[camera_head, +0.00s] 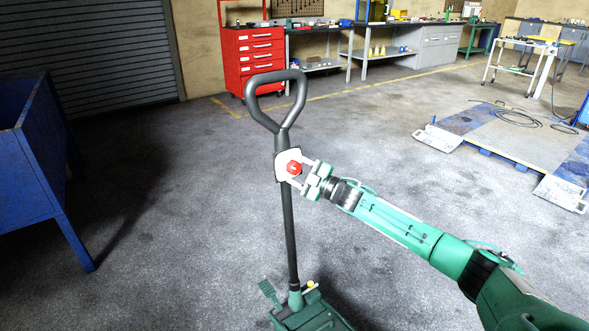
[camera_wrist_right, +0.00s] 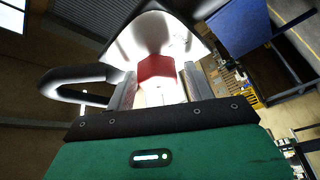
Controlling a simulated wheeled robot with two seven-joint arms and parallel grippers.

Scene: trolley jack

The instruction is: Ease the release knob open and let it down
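The trolley jack's green body (camera_head: 312,318) is at the bottom of the head view, with its black handle (camera_head: 287,225) standing upright and ending in a loop grip (camera_head: 275,78). A red release knob (camera_head: 294,167) sits on a white plate (camera_head: 283,158) partway up the handle. My right gripper (camera_head: 301,172) reaches it from the right. In the right wrist view the red knob (camera_wrist_right: 155,70) lies between the two fingers, which stand close on either side of it. I cannot tell whether both fingers press on it. My left gripper is not in view.
A blue metal bench (camera_head: 35,160) stands at the left. A red drawer cabinet (camera_head: 252,60) and workbenches line the back wall. A low platform (camera_head: 510,140) lies on the floor at the right. The grey floor around the jack is clear.

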